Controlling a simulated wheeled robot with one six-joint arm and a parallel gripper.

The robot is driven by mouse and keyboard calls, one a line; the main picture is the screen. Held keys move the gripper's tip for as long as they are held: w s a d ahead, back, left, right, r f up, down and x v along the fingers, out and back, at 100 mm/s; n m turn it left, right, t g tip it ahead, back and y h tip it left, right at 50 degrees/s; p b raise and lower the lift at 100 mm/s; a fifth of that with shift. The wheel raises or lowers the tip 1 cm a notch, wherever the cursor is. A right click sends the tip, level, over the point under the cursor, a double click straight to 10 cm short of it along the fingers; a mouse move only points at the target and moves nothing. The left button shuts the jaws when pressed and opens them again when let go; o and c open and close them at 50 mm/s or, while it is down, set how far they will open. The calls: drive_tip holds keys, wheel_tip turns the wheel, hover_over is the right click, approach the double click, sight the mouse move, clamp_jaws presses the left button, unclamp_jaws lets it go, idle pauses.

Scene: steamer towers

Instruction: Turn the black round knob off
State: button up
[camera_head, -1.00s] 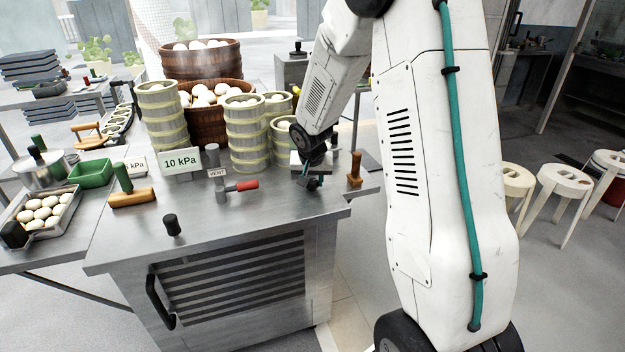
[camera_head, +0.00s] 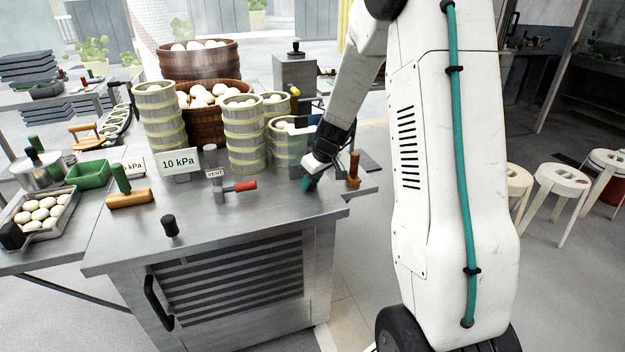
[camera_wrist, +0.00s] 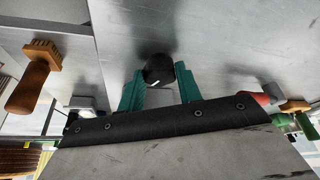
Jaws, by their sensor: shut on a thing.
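The black round knob (camera_wrist: 159,68) shows in the wrist view, with a small white mark on the edge facing my camera. It sits between the two green fingertips of my gripper (camera_wrist: 160,76), which are shut on its sides. In the head view my gripper (camera_head: 309,182) is down at the right part of the steel counter (camera_head: 262,215). The knob itself is hidden there behind the fingers.
A wooden-handled brush (camera_head: 353,169) stands close to the right of my gripper. The red-handled vent valve (camera_head: 240,186) is to its left. Stacked bamboo steamers (camera_head: 245,140) stand behind. The counter's front is mostly clear, apart from a black upright handle (camera_head: 170,226).

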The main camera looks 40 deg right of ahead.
drive_tip(key=n+y, duration=0.1)
drive_tip(key=n, duration=0.1)
drive_tip(key=n+g, duration=0.1)
drive_tip(key=n, duration=0.2)
drive_tip(key=shift+s+d+f+y, duration=0.1)
drive_tip(key=shift+d+f+y, duration=0.1)
drive_tip(key=shift+y, duration=0.2)
drive_tip(key=shift+n, duration=0.3)
drive_tip(key=o, duration=1)
drive_tip(key=shift+r, duration=0.1)
drive_tip(key=shift+r, duration=0.1)
drive_tip(key=shift+d+r, duration=0.1)
drive_tip(key=shift+r, duration=0.25)
drive_tip(key=v, duration=0.7)
drive_tip(key=shift+d, duration=0.1)
